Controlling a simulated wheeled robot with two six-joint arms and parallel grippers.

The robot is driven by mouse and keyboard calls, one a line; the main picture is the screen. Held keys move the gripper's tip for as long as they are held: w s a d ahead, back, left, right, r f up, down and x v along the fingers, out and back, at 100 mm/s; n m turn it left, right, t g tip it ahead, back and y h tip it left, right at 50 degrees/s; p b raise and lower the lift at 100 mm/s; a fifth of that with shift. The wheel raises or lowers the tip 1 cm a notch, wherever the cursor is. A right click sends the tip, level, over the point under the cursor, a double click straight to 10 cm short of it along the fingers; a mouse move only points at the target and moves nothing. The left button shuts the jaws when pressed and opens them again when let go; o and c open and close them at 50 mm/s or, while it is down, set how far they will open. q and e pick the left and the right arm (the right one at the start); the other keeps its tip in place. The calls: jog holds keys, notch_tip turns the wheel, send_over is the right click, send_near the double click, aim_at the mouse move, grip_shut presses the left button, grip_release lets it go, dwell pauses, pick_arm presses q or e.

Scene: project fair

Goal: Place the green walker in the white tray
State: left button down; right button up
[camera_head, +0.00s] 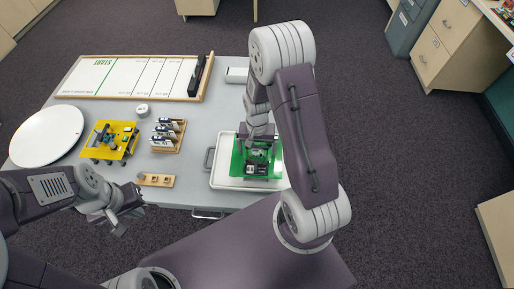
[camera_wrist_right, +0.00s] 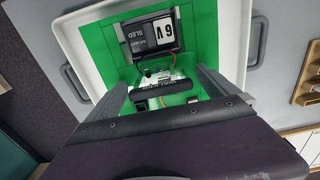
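The green walker (camera_head: 240,155) is a bright green plate with dark and silver parts and a black box marked SLED. It is within the outline of the white tray (camera_head: 225,182); I cannot tell whether it rests on the bottom. The right wrist view shows the walker (camera_wrist_right: 198,30) and tray rim (camera_wrist_right: 75,38) close up. My right gripper (camera_wrist_right: 162,80) is over the walker, its fingers spread on either side of a black bar, with no clear grip. The arm hides part of the walker in the head view. My left gripper (camera_head: 126,216) is in front of the table; its fingers are unclear.
A yellow walker-like model (camera_head: 124,130), a wooden rack of small cards (camera_head: 168,136), a wooden block (camera_head: 155,180), a white disc (camera_head: 47,136) and a round white piece (camera_head: 142,111) are on the grey table (camera_head: 193,160). A START board (camera_head: 130,78) lies behind.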

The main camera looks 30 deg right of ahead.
jog(key=shift+r, duration=0.25)
notch_tip(320, 180, up, 12)
jog(key=p, duration=0.1)
jog(key=s+a+n+t, duration=0.1)
jog(key=s+a+n, duration=0.4)
jog(key=s, duration=0.3)
jog(key=shift+s+r+n, duration=0.25)
jog(key=shift+n, duration=0.35)
jog(key=shift+s, duration=0.1)
